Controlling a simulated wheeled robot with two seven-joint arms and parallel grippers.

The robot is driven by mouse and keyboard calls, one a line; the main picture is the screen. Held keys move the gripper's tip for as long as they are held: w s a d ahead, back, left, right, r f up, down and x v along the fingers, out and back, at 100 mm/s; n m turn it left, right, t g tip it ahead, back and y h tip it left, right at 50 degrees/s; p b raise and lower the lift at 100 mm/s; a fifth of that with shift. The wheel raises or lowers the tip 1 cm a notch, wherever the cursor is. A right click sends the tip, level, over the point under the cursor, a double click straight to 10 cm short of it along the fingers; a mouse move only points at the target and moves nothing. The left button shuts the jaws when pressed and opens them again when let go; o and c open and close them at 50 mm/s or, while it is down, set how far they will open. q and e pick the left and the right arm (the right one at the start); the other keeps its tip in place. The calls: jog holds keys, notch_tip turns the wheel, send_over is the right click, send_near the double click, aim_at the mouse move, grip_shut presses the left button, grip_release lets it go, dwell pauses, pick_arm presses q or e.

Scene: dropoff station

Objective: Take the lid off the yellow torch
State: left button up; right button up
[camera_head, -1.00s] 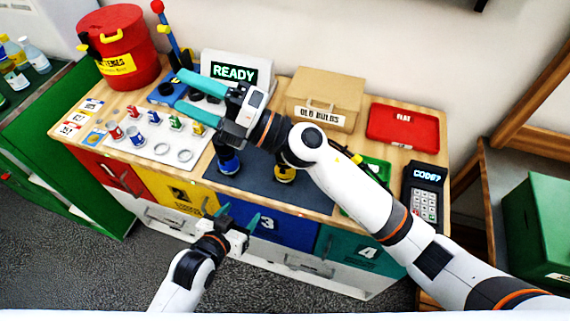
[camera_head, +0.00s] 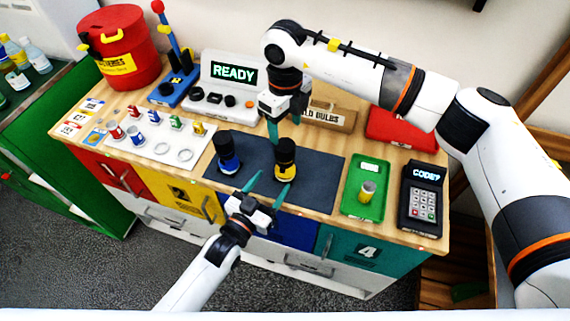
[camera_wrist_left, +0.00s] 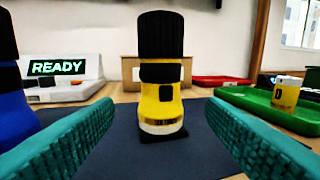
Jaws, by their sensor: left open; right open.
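The yellow torch (camera_head: 285,172) stands upright on the dark mat (camera_head: 322,180), with a black ribbed upper part. In the left wrist view the torch (camera_wrist_left: 160,102) stands centred between and beyond my left fingers. My left gripper (camera_head: 262,190) is open at the front edge of the mat, just short of the torch, and holds nothing. My right gripper (camera_head: 286,128) is open and points down, above and behind the torch top. Its far finger is partly hidden. A blue torch (camera_head: 227,158) stands upright left of the yellow one.
A green tray (camera_head: 376,208) with a small yellow-labelled cylinder (camera_head: 367,190) and a keypad (camera_head: 423,200) are on the right. The READY station (camera_head: 228,85) and old bulbs box (camera_head: 335,116) stand behind. A white board (camera_head: 150,148) with small coloured items lies left.

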aim_at(281, 171)
pick_arm(q)
jog(key=x, duration=0.8)
grip_shut()
